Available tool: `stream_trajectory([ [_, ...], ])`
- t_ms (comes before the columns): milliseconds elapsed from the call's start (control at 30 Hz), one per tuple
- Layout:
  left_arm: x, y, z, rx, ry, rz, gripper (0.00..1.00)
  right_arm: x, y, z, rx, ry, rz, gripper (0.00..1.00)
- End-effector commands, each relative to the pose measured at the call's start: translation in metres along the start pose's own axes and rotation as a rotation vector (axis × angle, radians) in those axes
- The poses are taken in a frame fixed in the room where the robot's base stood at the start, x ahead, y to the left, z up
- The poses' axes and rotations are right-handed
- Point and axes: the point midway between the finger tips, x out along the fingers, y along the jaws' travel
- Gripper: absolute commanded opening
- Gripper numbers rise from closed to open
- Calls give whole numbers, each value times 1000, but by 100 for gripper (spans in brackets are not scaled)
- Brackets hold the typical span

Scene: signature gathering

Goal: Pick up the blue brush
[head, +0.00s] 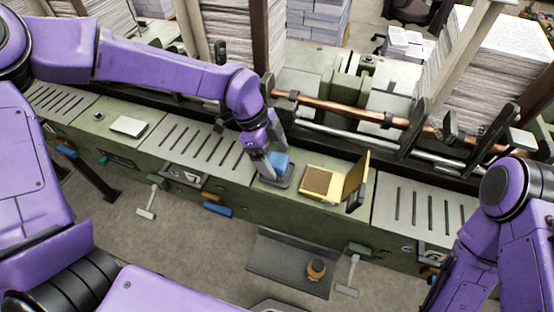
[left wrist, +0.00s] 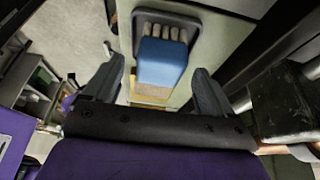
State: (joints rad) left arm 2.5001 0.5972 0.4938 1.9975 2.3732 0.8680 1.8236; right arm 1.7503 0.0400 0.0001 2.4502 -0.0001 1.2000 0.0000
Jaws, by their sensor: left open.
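The blue brush (head: 281,160) is a blocky blue piece at a small grey tray (head: 284,183) on the green machine's top. In the left wrist view the blue brush (left wrist: 162,62) shows large, with several tan strips at its far end, inside the tray's dark rim. My left gripper (head: 267,167) is down at the brush, partly covering it in the head view. In the left wrist view the left gripper (left wrist: 158,85) is open, with one finger to each side of the brush; I cannot tell whether they touch it. My right arm is at the right, but its fingers do not show.
A yellow-framed box (head: 321,183) with a raised lid stands right of the tray. A copper-coloured bar (head: 350,112) runs behind. Slotted grey plates (head: 187,142) lie on the machine to the left. Tall paper stacks (head: 490,55) stand at the back.

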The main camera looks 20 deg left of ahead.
Motion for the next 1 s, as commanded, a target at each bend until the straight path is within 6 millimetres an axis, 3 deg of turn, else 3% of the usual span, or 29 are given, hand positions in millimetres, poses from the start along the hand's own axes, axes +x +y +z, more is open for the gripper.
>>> stream_trajectory([
  [133, 16, 0, 0, 1, 0, 0, 85, -5, 0, -2, 0, 0, 0, 43],
  [333, 18, -1, -1, 2, 1, -1, 85, -4, 0, -2, 0, 0, 0, 43],
  [367, 18, -1, -1, 2, 1, -1, 79, -4, 0, -2, 0, 0, 0, 43],
  [500, 18, -1, -1, 3, 1, -1, 33, -4, 0, -2, 0, 0, 0, 43],
  [533, 18, -1, -1, 3, 1, -1, 29, -4, 0, -2, 0, 0, 0, 43],
  [833, 16, -1, -2, 4, 1, -2, 29, -4, 0, -2, 0, 0, 0, 43],
  [1000, 2, -2, -8, 4, 2, -5, 29, 0, 0, 0, 0, 0, 0, 43],
])
